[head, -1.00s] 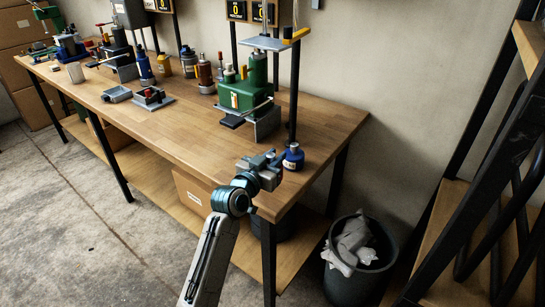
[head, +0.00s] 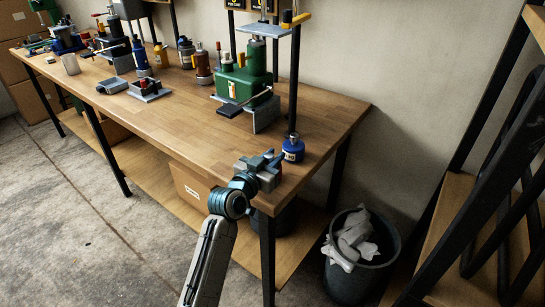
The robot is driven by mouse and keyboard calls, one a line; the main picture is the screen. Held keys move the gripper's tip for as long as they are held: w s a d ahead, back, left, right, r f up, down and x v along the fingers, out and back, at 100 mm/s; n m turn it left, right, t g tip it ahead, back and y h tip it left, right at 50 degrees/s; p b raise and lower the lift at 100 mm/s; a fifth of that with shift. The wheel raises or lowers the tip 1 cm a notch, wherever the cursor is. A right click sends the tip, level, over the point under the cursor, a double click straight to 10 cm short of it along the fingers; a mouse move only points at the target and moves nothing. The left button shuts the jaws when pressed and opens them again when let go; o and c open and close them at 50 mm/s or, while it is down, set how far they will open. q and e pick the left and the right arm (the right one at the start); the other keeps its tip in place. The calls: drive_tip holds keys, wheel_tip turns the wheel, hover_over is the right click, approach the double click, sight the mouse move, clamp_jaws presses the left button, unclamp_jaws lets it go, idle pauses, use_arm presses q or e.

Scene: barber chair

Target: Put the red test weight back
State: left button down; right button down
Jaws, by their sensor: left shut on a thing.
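My left gripper (head: 270,166) is over the front right part of the workbench (head: 225,150), near its front edge. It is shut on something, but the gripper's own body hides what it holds. I cannot make out a red test weight. A blue bottle-shaped object (head: 293,149) with a grey neck stands upright on the bench just beyond the gripper, to its right. A green press (head: 243,86) with a black plate in front stands farther back on the bench. My right gripper is not in view.
Several bottles, including a dark red one (head: 203,68), and tools line the back and left of the bench. A black post (head: 294,85) rises behind the blue object. A waste bin (head: 362,270) stands right of the bench. The bench's middle front is clear.

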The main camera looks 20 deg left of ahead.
use_arm(q)
drive_tip(key=shift+r, duration=0.15)
drive_tip(key=c, duration=1.6)
unclamp_jaws()
drive_tip(key=shift+f, duration=0.2)
drive_tip(key=o, duration=0.3)
drive_tip(key=shift+s+r, duration=0.1)
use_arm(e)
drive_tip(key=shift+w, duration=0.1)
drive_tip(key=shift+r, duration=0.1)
use_arm(q)
drive_tip(key=shift+v, duration=1.05)
drive_tip(key=b+v, duration=0.1)
drive_tip(key=v, duration=0.9)
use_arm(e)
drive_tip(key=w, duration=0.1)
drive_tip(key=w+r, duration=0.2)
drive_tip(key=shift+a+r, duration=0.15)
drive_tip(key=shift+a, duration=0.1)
